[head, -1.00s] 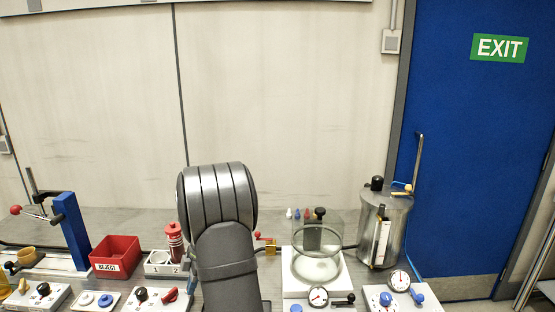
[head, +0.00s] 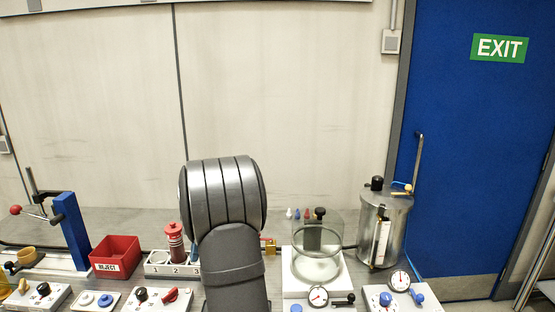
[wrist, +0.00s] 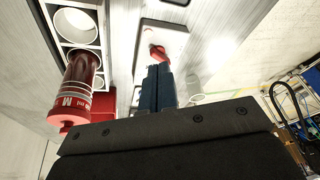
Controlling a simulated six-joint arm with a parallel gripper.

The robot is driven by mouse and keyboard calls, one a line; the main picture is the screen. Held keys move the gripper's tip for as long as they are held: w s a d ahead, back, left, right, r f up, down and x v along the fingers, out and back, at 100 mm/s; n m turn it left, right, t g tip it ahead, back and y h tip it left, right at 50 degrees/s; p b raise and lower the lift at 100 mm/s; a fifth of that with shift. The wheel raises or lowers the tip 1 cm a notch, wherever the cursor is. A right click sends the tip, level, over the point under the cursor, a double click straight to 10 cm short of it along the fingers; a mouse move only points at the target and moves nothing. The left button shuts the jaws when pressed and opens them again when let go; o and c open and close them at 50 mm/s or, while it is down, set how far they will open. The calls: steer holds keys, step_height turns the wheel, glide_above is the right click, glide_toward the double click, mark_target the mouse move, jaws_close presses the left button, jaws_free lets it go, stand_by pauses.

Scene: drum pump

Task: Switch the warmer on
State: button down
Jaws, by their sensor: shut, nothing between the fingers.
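A white control box (head: 158,307) with a black knob (head: 141,293) and a red lever (head: 170,295) stands at the front of the bench in the head view. No label shows which control is the warmer's. In the wrist view a small red handle (wrist: 157,51) sits on a pale panel (wrist: 143,42). My gripper (wrist: 154,70) is shut and empty, its dark fingertips at or just short of this red handle. Contact cannot be told. My own arm hides the gripper in the head view.
A white rack (head: 157,268) numbered 1, 2, 3 holds a red-capped cylinder (head: 174,240); the cylinder (wrist: 80,90) is close left of my fingers in the wrist view. A red REJECT bin (head: 115,268) stands left. A glass vessel (head: 317,265) stands right.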

steer(key=shift+s+a+r, duration=0.1)
steer(key=shift+a, duration=0.1)
steer(key=c, duration=1.2)
jaws_free()
steer(key=o, duration=0.4)
steer(key=shift+a+r+m, duration=0.1)
steer(key=shift+a+m, duration=0.05)
steer(key=shift+m, duration=0.15)
steer(key=shift+o, duration=1)
steer(key=shift+s+a+r+m, duration=0.2)
steer(key=shift+a+m, duration=0.05)
steer(key=shift+m, duration=0.05)
step_height(320, 180, up, 6)
steer(key=m+t+h, duration=0.2)
steer(key=m+h, duration=0.1)
steer(key=m, duration=0.8)
glide_above(169, 293)
step_height(169, 293, down, 18)
steer(key=shift+r, duration=0.2)
